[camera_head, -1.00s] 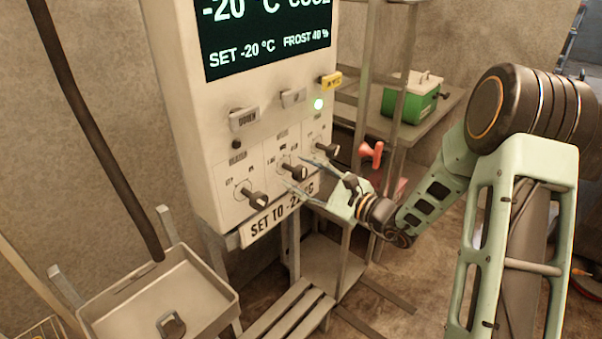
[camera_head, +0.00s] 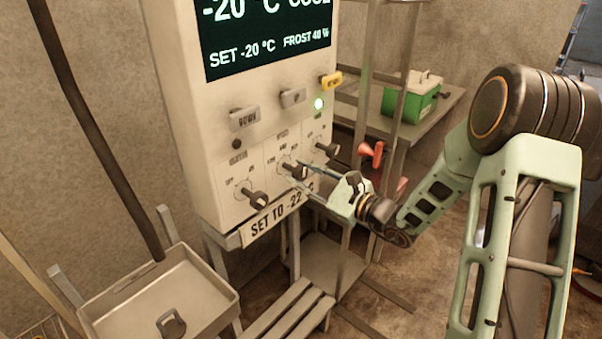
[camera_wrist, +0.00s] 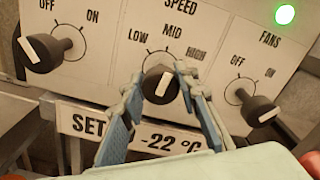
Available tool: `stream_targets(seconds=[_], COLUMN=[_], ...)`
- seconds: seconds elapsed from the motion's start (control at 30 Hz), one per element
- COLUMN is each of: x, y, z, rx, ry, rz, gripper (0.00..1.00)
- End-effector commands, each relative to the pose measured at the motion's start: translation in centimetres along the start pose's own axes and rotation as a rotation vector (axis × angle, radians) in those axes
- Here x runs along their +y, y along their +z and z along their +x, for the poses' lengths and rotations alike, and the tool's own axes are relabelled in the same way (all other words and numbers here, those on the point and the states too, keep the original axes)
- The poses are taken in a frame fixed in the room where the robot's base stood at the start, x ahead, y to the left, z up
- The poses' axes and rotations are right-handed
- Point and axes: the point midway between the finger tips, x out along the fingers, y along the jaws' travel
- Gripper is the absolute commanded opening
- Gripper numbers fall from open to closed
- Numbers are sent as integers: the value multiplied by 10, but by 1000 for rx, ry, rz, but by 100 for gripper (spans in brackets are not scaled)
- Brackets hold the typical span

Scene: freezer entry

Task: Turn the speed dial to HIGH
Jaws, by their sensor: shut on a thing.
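The speed dial (camera_wrist: 160,84) is a dark round knob with a white pointer line, under the word SPEED in the wrist view. LOW, MID and HIGH are printed around it from left to right. The line stands nearly upright, leaning slightly right at its top, about at MID. In the head view the dial (camera_head: 295,170) is the middle of three knobs on the pale control panel (camera_head: 215,150). My gripper (camera_wrist: 160,74) has one finger on each side of the dial and is shut on it. The fingers partly hide its sides.
An OFF/ON dial (camera_wrist: 50,48) is on the left and the FANS dial (camera_wrist: 250,103) on the right, both close to my fingers. A SET TO -22 °C sign (camera_wrist: 110,127) hangs below.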

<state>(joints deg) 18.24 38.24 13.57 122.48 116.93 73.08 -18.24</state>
Motion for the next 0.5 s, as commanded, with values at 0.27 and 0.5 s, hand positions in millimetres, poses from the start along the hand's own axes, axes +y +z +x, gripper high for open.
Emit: stream_targets(seconds=[0.27,0.5], x=[-2,-2], y=[1,1], z=[0,-1], rx=[1,2], ry=[-1,-1], rz=[233,447], gripper=[5,5])
